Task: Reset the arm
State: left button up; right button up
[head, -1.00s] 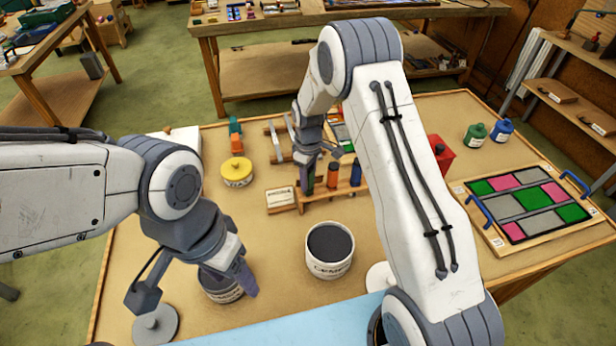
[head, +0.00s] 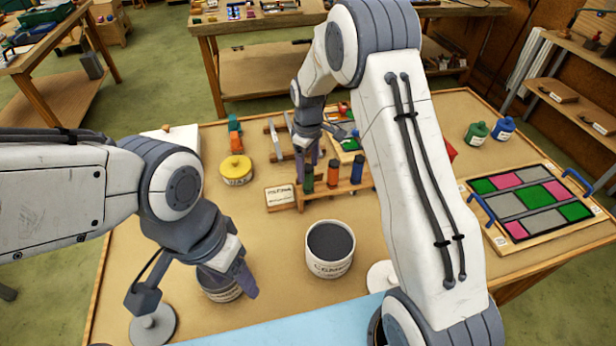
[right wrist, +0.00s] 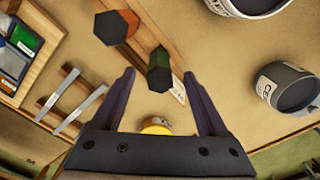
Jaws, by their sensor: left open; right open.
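My right gripper (head: 308,160) is open and empty above the back of a wooden rack (head: 345,191). The rack holds a green-handled tool (head: 308,180), an orange one (head: 332,174) and a blue one (head: 356,171), all upright. In the right wrist view my right gripper (right wrist: 159,74) has its fingers spread, with the green handle (right wrist: 158,70) showing between them and the orange handle (right wrist: 115,26) beyond. My left gripper (head: 194,290) is open at the front left, over a grey-filled pot (head: 218,286) that it partly hides.
A cement pot (head: 330,250) stands at mid-table, with a yellow-lidded tub (head: 236,170) further back left. A leaded panel (head: 530,205) of coloured panes lies at the right. Green (head: 476,132) and blue (head: 503,128) bottles stand at the back right.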

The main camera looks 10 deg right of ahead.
notch_tip(320, 180, up, 6)
jog(key=shift+f+b, duration=0.1)
jog(key=shift+b, duration=0.5)
jog(key=shift+s+a+r, duration=0.2)
jog(key=shift+a+r, duration=0.1)
jog(key=shift+r, duration=0.05)
jog(key=s+a+r, duration=0.5)
jog(key=s+a, duration=0.5)
jog(key=s, duration=0.4)
jog(key=s+m+y+b, duration=0.1)
jog(key=s, duration=1.8)
jog(key=shift+f+m, duration=0.15)
jog(key=shift+m, duration=0.25)
